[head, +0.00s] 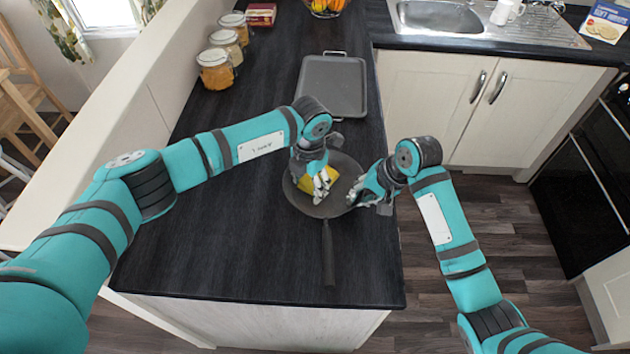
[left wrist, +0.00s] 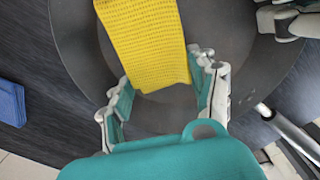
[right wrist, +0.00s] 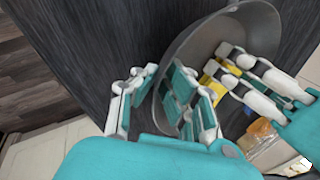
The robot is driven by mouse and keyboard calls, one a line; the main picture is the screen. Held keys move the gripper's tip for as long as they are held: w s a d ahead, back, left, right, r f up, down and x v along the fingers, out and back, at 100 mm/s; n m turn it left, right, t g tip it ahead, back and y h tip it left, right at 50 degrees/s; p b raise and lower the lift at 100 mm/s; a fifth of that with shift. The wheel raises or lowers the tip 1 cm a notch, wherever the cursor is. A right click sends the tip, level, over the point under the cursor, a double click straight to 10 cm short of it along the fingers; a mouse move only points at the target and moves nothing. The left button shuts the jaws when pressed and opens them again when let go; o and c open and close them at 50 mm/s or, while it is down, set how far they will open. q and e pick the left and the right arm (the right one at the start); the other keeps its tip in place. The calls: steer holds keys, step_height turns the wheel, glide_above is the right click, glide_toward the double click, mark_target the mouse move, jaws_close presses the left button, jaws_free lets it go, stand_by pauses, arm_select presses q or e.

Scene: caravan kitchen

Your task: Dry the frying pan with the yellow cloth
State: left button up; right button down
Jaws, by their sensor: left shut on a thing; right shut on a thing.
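The dark grey frying pan (head: 297,201) lies on the black countertop with its handle (head: 327,260) toward the front edge. The yellow cloth (head: 331,176) is inside the pan, partly covered by my left gripper (head: 321,188). My left gripper is shut on the cloth, low over the pan floor; the left wrist view shows the cloth (left wrist: 147,40) running out beyond its fingers. My right gripper (head: 357,197) is shut on the pan's right rim; in the right wrist view the rim of the pan (right wrist: 185,45) passes between its fingers.
A grey tray (head: 333,85) lies behind the pan. Several glass jars (head: 216,70) stand at the back left. A blue cloth (left wrist: 9,102) lies beside the pan in the left wrist view. The sink (head: 440,16) is at the back right. The countertop left of the pan is largely clear.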

mark_target(326, 205)
arm_select(q)
steer(key=shift+s+a+f, duration=0.1)
steer(key=shift+s+a, duration=0.2)
steer(key=shift+a, duration=0.1)
steer(key=shift+s+a+f, duration=0.1)
steer(key=shift+s+a, duration=0.1)
steer(key=shift+s, duration=1.15)
steer(key=shift+s+d, duration=0.1)
steer(key=shift+s, duration=0.05)
steer(key=shift+s+d, duration=0.35)
steer(key=shift+d, duration=0.05)
steer(key=shift+s+d, duration=0.55)
steer(key=shift+d, duration=0.35)
steer(key=shift+w+d+r, duration=0.15)
steer(key=shift+w+d, duration=0.2)
steer(key=shift+d, duration=0.3)
steer(key=shift+w+d+r, duration=0.1)
steer(key=shift+w+d, duration=0.25)
steer(key=shift+d, duration=0.3)
steer(key=shift+w, duration=1.6)
